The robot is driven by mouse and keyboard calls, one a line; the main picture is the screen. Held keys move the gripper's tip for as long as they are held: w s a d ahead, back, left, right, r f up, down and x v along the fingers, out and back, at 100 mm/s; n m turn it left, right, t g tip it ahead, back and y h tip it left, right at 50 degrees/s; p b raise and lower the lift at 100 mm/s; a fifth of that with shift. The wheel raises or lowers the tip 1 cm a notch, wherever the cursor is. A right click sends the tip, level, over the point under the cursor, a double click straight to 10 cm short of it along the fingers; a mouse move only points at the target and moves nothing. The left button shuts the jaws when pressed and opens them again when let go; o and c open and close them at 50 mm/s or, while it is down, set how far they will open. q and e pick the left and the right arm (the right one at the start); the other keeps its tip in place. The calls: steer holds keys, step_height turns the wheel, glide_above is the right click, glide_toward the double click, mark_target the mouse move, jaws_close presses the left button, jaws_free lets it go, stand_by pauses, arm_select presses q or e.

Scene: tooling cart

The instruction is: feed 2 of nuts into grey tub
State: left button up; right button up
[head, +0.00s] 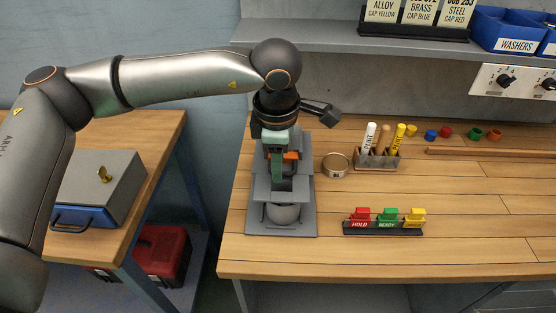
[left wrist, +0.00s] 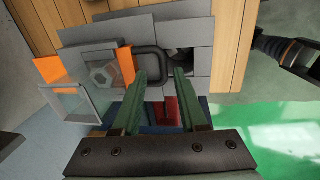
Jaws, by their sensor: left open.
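A grey dispenser (head: 307,190) stands at the left end of the workbench, with an orange part (head: 291,155) near its top. In the left wrist view the orange part (left wrist: 126,66) is beside a clear-walled box, with a hex nut (left wrist: 102,76) visible there. A black loop handle (left wrist: 152,52) is just beyond my fingertips. The grey tub (head: 284,214) sits at the dispenser's front foot; its inside is not clear. My left gripper (head: 281,182) is over the dispenser, green fingers apart and empty; it also shows in the left wrist view (left wrist: 160,75). My right gripper is not visible.
A round tin (head: 335,165) and a marker holder (head: 377,160) stand right of the dispenser. A rack of HOLD and READY tags (head: 384,228) is at the front. A shelf (head: 330,38) runs above. The bench's right side is mostly clear.

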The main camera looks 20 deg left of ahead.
arm_select(q)
step_height(320, 180, up, 12)
steer(key=s, duration=0.2)
steer(key=shift+d+r+b, duration=0.15)
steer(key=shift+d+b, duration=0.1)
steer(key=shift+b, duration=0.2)
stand_by(0.7)
